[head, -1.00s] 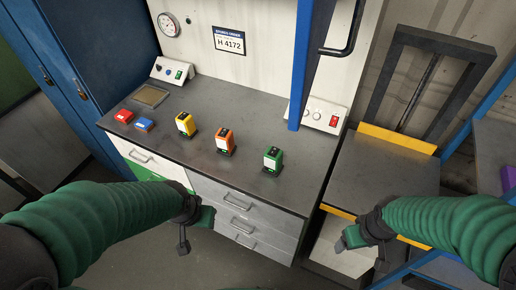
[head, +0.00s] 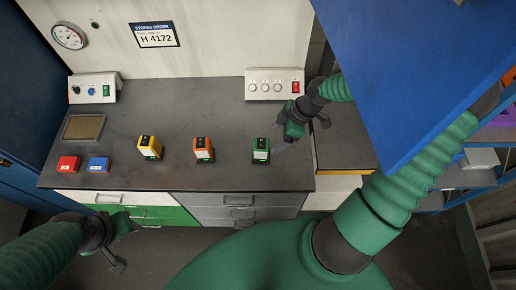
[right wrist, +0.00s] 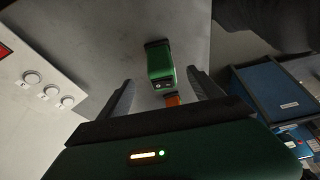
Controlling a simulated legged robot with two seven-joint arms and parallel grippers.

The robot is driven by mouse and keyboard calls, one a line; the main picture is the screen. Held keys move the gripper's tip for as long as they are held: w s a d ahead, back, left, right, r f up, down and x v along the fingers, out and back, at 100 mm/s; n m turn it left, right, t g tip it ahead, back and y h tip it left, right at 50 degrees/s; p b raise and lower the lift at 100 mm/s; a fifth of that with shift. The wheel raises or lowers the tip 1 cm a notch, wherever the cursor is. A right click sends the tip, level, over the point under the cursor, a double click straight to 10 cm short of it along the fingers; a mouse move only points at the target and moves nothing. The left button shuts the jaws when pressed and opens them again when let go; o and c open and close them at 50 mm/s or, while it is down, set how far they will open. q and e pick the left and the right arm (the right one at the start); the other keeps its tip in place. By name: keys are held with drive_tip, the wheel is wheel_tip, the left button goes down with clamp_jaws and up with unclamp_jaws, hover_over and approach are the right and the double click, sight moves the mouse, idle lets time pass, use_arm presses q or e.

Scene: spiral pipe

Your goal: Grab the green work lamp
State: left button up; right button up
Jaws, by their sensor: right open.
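The green work lamp (head: 261,151) stands upright near the right front of the grey bench. It also shows in the right wrist view (right wrist: 160,62), lined up with the gap between my right gripper's fingers. My right gripper (head: 286,133) is open and empty, just behind and to the right of the lamp in the head view, apart from it. Its two fingers also show in the right wrist view (right wrist: 161,76). My left gripper (head: 126,244) hangs in front of the bench at the lower left, far from the lamp; its finger opening is unclear.
An orange lamp (head: 203,149) and a yellow lamp (head: 150,147) stand left of the green one. A red block (head: 68,164) and a blue block (head: 98,164) lie farther left. A white switch box (head: 275,86) stands behind. A blue panel (head: 405,70) covers the upper right.

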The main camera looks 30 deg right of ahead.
sight(266, 145)
drive_tip(key=x, duration=0.3)
drive_tip(key=a+x, duration=0.1)
drive_tip(key=x, duration=0.3)
drive_tip(key=shift+w+a+r+b, duration=0.1)
drive_tip(key=shift+w+r+b, duration=0.1)
drive_tip(key=shift+b, duration=0.15)
drive_tip(key=x, duration=0.4)
drive_tip(key=shift+d+f, duration=0.3)
drive_tip(key=shift+f, duration=0.15)
drive_tip(key=shift+w+d+f, duration=0.15)
drive_tip(key=shift+d, duration=0.05)
drive_tip(key=shift+a, duration=0.4)
drive_tip(key=c, duration=0.8)
drive_tip(key=shift+d, duration=0.2)
clamp_jaws()
